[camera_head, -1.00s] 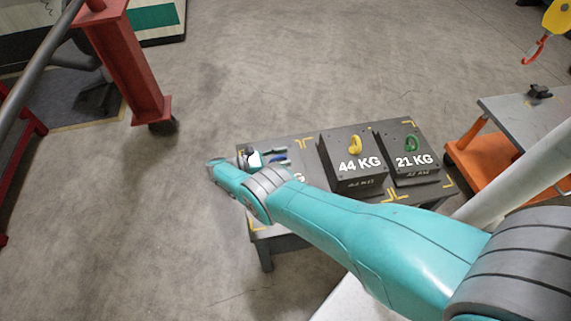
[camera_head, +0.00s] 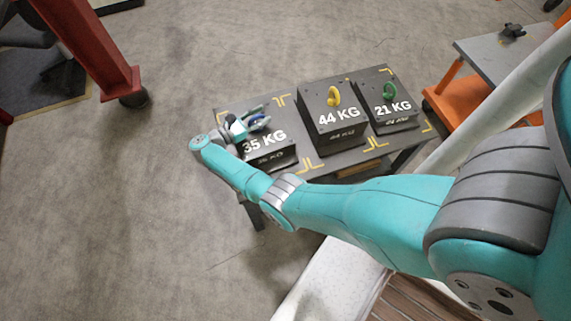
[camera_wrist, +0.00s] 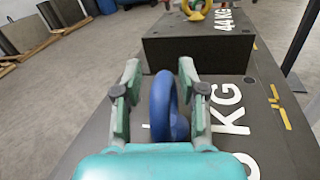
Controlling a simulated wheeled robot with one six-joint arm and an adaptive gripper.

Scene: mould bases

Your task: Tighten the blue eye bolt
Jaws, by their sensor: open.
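The blue eye bolt (camera_head: 256,118) stands on the top of the 35 KG mould base (camera_head: 272,158), at the left end of the dark table. In the wrist view the blue ring (camera_wrist: 157,106) stands upright between the two fingers of my gripper (camera_wrist: 160,72). My gripper also shows in the head view (camera_head: 262,116), low over the block from the left. It is open, with a finger on each side of the ring. The right finger looks close to the ring, but I cannot tell if they touch. The bolt's shank is hidden.
The 44 KG block (camera_head: 336,125) with a yellow eye bolt (camera_head: 334,96) and the 21 KG block (camera_head: 394,115) with a green eye bolt (camera_head: 390,91) stand to the right. A red post (camera_head: 95,50) stands at the left. An orange cart (camera_head: 455,105) is at the right.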

